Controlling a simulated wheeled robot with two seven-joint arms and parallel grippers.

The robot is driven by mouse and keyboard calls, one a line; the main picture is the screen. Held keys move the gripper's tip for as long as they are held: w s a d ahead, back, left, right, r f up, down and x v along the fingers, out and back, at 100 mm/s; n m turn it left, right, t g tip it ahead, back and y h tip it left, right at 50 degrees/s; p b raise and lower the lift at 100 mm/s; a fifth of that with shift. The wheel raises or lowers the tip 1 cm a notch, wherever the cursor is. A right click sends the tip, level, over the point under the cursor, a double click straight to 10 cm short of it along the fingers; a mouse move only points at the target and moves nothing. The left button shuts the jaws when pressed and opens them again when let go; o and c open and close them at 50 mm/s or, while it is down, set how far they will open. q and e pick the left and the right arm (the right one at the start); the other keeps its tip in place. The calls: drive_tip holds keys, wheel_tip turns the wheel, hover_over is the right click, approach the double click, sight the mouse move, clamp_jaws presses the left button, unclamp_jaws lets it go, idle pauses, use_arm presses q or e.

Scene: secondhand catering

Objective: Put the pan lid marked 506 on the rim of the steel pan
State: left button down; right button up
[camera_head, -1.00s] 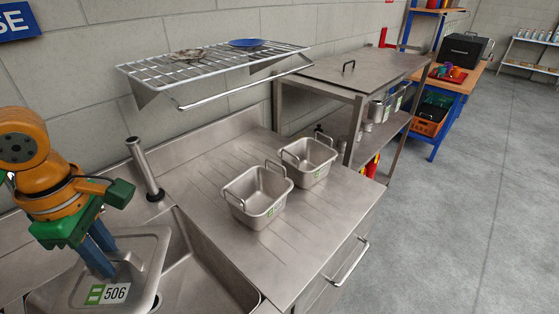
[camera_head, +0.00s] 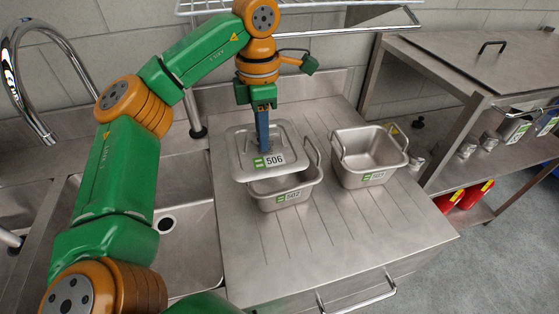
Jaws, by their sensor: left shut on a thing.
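The pan lid marked 506 (camera_head: 239,157) is a square steel lid with a green and white label. My left gripper (camera_head: 263,146) points down and is shut on it at its middle; the grip itself is partly hidden by the fingers. The lid covers the back left part of the nearer steel pan (camera_head: 297,199) in the picture. I cannot tell whether it touches the rim. That pan's front right side and one wire handle show. A second open steel pan (camera_head: 365,162) stands to its right, also labelled. Both labels are too small to read surely. My right gripper is not in view.
Both pans stand on a grooved steel drainboard (camera_head: 330,258), clear at the front. A sink (camera_head: 185,245) with a curved tap (camera_head: 72,62) lies left. A wire shelf (camera_head: 330,30) hangs behind the arm. A steel table (camera_head: 480,65) stands right.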

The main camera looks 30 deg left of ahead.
sight(276, 140)
use_arm(q)
drive_tip(key=w+f+p, duration=0.1)
drive_tip(key=w+d+f, duration=0.1)
drive_tip(key=shift+w+f+p, duration=0.25)
drive_tip(key=shift+w+p, duration=0.15)
drive_tip(key=shift+w+d+f, duration=0.1)
drive_tip(key=shift+w+f, duration=0.05)
drive_tip(key=shift+f, duration=0.15)
wheel_tip(276, 140, down, 4)
drive_tip(key=shift+w+r+p, duration=0.1)
drive_tip(key=shift+r+p, duration=0.05)
drive_tip(key=shift+p, duration=0.95)
drive_tip(key=c, duration=0.8)
unclamp_jaws()
drive_tip(key=shift+f, duration=0.2)
drive_tip(key=r+b, duration=0.1)
drive_tip(key=r, duration=0.5)
drive_tip(key=shift+w+r+b, duration=0.2)
drive_tip(key=shift+r+b, duration=0.1)
drive_tip(key=shift+b, duration=0.1)
wheel_tip(276, 140, up, 6)
drive_tip(key=shift+s+d+f+p, duration=0.1)
drive_tip(key=shift+f+p, duration=0.1)
drive_tip(key=shift+p, duration=0.35)
